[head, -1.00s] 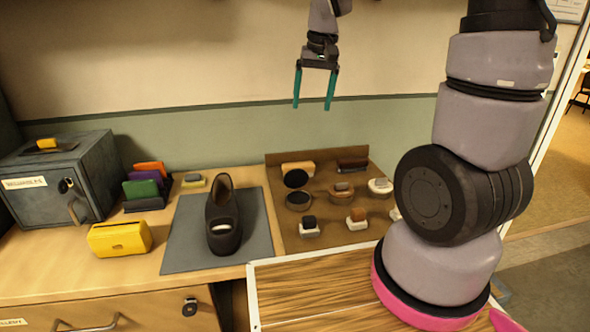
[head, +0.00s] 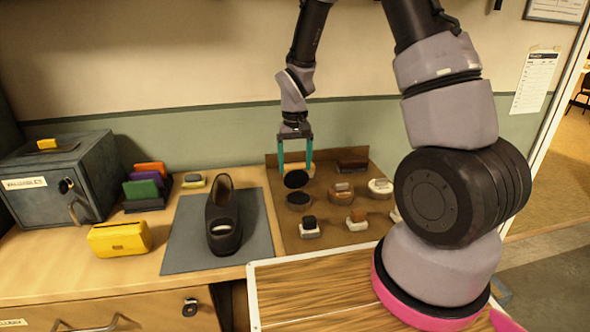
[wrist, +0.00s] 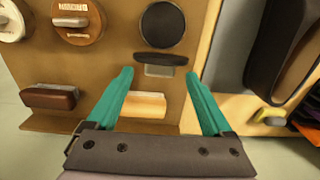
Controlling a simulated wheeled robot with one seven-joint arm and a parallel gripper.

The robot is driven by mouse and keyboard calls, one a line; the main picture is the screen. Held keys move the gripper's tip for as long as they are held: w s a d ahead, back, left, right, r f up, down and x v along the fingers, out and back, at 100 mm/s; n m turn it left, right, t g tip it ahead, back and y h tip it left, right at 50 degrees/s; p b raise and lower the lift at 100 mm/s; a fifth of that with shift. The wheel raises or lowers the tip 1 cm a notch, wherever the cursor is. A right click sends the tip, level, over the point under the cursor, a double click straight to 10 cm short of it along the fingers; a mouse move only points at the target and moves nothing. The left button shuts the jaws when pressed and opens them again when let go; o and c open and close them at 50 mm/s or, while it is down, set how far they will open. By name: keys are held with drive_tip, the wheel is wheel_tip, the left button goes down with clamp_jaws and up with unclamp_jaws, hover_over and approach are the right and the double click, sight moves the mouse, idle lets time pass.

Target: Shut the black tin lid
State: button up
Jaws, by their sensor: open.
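The black tin's round base (head: 299,198) lies on the brown board; it also shows in the wrist view (wrist: 162,24). Its black lid (head: 297,179) stands raised at the base's back edge, so the tin is open. In the wrist view the lid (wrist: 160,58) is seen nearly edge-on, with a small grey piece (wrist: 160,71) beside it. My gripper (head: 296,170) is open and empty, its teal fingers pointing down above and behind the lid. In the wrist view, my gripper's fingertips (wrist: 159,74) lie either side of the lid's line; contact cannot be told.
A pale wooden block (wrist: 143,104) lies behind the lid, partly between my fingers in view. A dark brush (head: 352,166) and tins with brushes on top (head: 341,191) stand to the right. A black shoe (head: 222,222) rests on the grey mat (head: 180,245) at left.

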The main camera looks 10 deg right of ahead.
drive_tip(key=shift+f, duration=1.05)
clamp_jaws()
